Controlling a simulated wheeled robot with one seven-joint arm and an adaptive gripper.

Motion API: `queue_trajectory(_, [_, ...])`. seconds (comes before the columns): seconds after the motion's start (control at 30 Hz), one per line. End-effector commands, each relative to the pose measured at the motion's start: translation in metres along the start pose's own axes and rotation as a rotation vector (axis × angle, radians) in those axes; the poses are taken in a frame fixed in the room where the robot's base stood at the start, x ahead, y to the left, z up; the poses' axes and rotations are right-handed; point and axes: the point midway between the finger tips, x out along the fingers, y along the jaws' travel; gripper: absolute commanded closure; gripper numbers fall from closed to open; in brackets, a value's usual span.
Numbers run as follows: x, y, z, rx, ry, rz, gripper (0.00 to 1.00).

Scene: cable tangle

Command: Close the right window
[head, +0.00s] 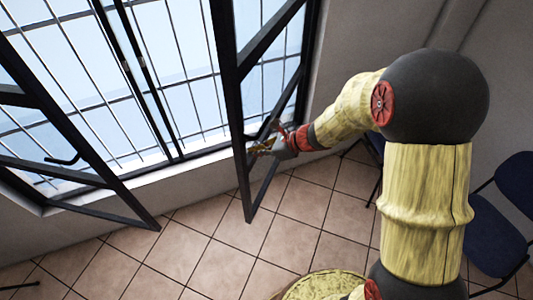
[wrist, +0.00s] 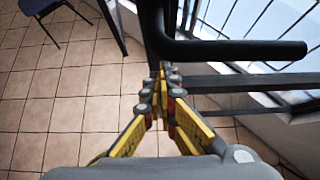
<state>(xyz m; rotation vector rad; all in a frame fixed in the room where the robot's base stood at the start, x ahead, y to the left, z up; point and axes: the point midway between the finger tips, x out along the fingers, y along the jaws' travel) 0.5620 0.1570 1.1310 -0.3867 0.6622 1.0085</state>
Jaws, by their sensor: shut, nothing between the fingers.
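The right window (head: 229,75) is a dark-framed sash that stands open, swung inward into the room. My gripper (head: 254,148) is at its free vertical edge, roughly at mid-height in the head view. In the wrist view my gripper (wrist: 161,76) is shut with nothing between its fingers, tips close to the dark frame post (wrist: 156,35). A black window handle (wrist: 245,50) sticks out to the right, just above and beyond the fingertips. I cannot tell whether the fingers touch the frame.
The left window (head: 112,180) also stands open, with its own black handle (head: 65,160). Bars (head: 170,82) cover the opening behind. Blue chairs stand at the right (head: 498,235), and one shows at the wrist view's upper left (wrist: 38,5). The tiled floor (head: 200,225) below is mostly clear.

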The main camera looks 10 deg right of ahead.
Motion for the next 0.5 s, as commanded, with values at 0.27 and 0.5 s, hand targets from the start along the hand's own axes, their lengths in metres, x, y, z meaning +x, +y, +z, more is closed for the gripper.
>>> queue_trajectory(0.27, [0.0073, 0.0000, 0.0068, -0.001, 0.001, 0.000, 1.00])
queue_trajectory(0.5, [0.0072, 0.0001, 0.0067, -0.001, 0.000, 0.000, 1.00])
